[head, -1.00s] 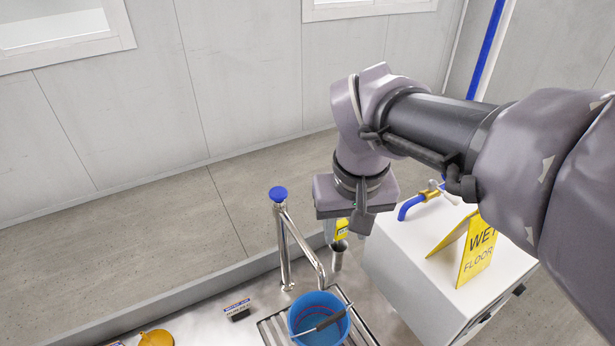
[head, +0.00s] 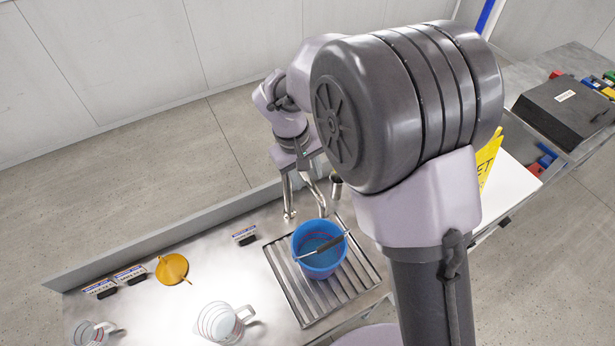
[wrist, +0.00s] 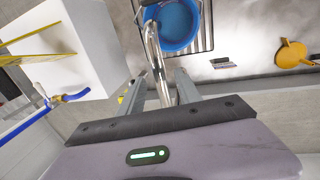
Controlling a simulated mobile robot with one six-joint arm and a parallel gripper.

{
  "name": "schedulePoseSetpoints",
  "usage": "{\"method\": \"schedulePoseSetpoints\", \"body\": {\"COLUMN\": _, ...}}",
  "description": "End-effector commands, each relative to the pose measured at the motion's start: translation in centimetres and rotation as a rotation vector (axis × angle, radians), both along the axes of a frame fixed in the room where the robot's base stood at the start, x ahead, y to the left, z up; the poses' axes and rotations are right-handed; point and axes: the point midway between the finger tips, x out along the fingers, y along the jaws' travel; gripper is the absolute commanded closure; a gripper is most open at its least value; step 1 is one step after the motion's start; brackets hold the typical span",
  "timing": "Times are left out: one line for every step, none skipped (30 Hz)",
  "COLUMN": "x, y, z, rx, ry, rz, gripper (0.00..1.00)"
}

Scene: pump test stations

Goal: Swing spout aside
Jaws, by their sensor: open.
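In the head view my gripper (head: 298,158) is at the top of the spout and hides the blue knob. A dark-gripped handle lies across the bucket.
The bucket stands on a slatted drain (head: 285,276) in the steel counter. A yellow funnel (head: 172,268), clear jugs (head: 222,322) and small labels lie left. A white cabinet (wrist: 85,40) with a blue tap (wrist: 70,97) and yellow sign (head: 490,155) stands beside the counter.

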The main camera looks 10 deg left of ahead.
Motion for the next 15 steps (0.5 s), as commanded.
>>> {"method": "schedulePoseSetpoints", "body": {"x": 0.03, "y": -0.07, "z": -0.43, "rx": -0.001, "ry": 0.001, "rz": 0.000, "gripper": 0.59}}
{"method": "schedulePoseSetpoints", "body": {"x": 0.07, "y": -0.10, "z": -0.60, "rx": 0.000, "ry": 0.000, "rz": 0.000, "gripper": 0.59}}
{"method": "schedulePoseSetpoints", "body": {"x": 0.11, "y": -0.12, "z": -0.74, "rx": 0.001, "ry": -0.001, "rz": 0.000, "gripper": 0.59}}
{"method": "schedulePoseSetpoints", "body": {"x": 0.12, "y": -0.13, "z": -0.82, "rx": 0.001, "ry": -0.001, "rz": 0.000, "gripper": 0.59}}
{"method": "schedulePoseSetpoints", "body": {"x": 0.13, "y": -0.14, "z": -0.86, "rx": 0.001, "ry": -0.001, "rz": 0.000, "gripper": 0.59}}
{"method": "schedulePoseSetpoints", "body": {"x": 0.13, "y": -0.14, "z": -0.88, "rx": 0.001, "ry": -0.001, "rz": 0.000, "gripper": 0.59}}
{"method": "schedulePoseSetpoints", "body": {"x": 0.13, "y": -0.14, "z": -0.88, "rx": 0.001, "ry": -0.001, "rz": 0.000, "gripper": 0.59}}
{"method": "schedulePoseSetpoints", "body": {"x": 0.13, "y": -0.14, "z": -0.87, "rx": 0.001, "ry": -0.001, "rz": 0.000, "gripper": 0.59}}
{"method": "schedulePoseSetpoints", "body": {"x": 0.14, "y": -0.15, "z": -0.86, "rx": 0.001, "ry": -0.001, "rz": 0.000, "gripper": 0.59}}
{"method": "schedulePoseSetpoints", "body": {"x": 0.13, "y": -0.15, "z": -0.85, "rx": 0.001, "ry": -0.001, "rz": 0.000, "gripper": 0.59}}
{"method": "schedulePoseSetpoints", "body": {"x": 0.13, "y": -0.15, "z": -0.85, "rx": 0.001, "ry": -0.001, "rz": 0.000, "gripper": 0.59}}
{"method": "schedulePoseSetpoints", "body": {"x": 0.13, "y": -0.15, "z": -0.85, "rx": 0.001, "ry": -0.001, "rz": 0.000, "gripper": 0.65}}
{"method": "schedulePoseSetpoints", "body": {"x": 0.13, "y": -0.15, "z": -0.85, "rx": 0.001, "ry": -0.001, "rz": 0.000, "gripper": 0.71}}
{"method": "schedulePoseSetpoints", "body": {"x": 0.13, "y": -0.15, "z": -0.84, "rx": 0.001, "ry": -0.001, "rz": 0.000, "gripper": 0.77}}
{"method": "schedulePoseSetpoints", "body": {"x": 0.13, "y": -0.15, "z": -0.84, "rx": 0.001, "ry": -0.001, "rz": 0.000, "gripper": 0.85}}
